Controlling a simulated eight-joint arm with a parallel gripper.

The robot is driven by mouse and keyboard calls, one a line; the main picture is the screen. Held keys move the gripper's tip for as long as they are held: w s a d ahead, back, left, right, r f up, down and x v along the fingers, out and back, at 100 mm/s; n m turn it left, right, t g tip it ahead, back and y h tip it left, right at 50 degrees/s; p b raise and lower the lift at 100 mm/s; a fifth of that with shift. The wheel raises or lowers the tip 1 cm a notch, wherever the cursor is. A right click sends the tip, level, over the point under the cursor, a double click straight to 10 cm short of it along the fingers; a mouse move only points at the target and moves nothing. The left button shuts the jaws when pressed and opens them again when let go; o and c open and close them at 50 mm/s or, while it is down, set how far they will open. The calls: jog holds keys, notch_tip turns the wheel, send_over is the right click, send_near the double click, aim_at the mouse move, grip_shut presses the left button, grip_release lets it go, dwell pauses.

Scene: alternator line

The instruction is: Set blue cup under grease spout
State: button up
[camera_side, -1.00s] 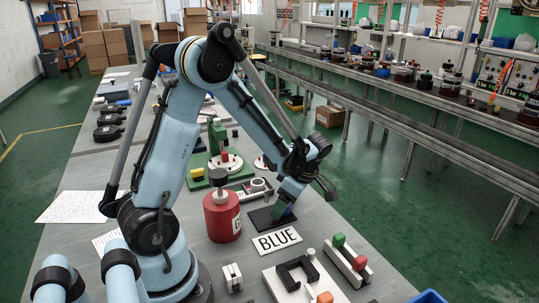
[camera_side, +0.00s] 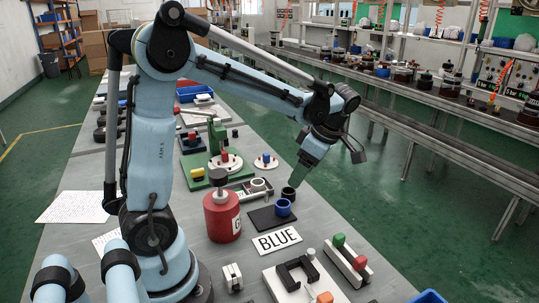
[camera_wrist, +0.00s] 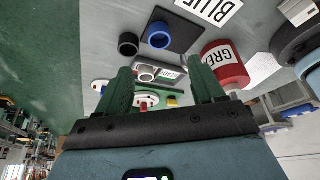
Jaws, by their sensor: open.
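The blue cup (camera_side: 283,208) stands upright on a dark mat (camera_side: 262,218) behind the BLUE sign (camera_side: 276,240). It also shows in the wrist view (camera_wrist: 158,36). A black cup (camera_side: 288,193) stands close to it, beside the mat. The red grease container (camera_side: 222,221), with a grey top, stands left of the mat; I cannot make out its spout. My gripper (camera_side: 296,182) is raised just behind and above the cups. In the wrist view, its green fingers (camera_wrist: 165,82) are apart with nothing held between them.
A tray marked READY (camera_wrist: 170,73) holds a pale ring-shaped cup (camera_wrist: 147,73), behind the mat. A green press (camera_side: 218,145) stands farther back. White blocks with a black clamp (camera_side: 297,272) and a red-and-green-knobbed fixture (camera_side: 348,260) are in front. The table's right edge is close.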

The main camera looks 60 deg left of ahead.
jog(key=s+d+m+t+h, duration=0.1)
jog(key=d+m+t, duration=0.4)
jog(key=m, duration=0.7)
jog(key=s+d+r+m+t+h, duration=0.1)
jog(key=s+d+m+t, duration=0.3)
jog(key=m, duration=0.9)
jog(key=shift+d+r+t+h, duration=0.25)
jog(key=shift+d+t+h, duration=0.15)
jog(key=shift+d+h, duration=0.35)
jog(key=shift+a, duration=0.1)
jog(key=shift+c, duration=0.2)
jog(key=shift+c, duration=0.9)
jog(key=w+a+m+g, duration=0.2)
jog(key=a+m+g, duration=0.2)
jog(key=a, duration=1)
jog(key=shift+a+f+g, duration=0.25)
jog(key=shift+f+g, duration=0.2)
jog(key=shift+g, duration=1.15)
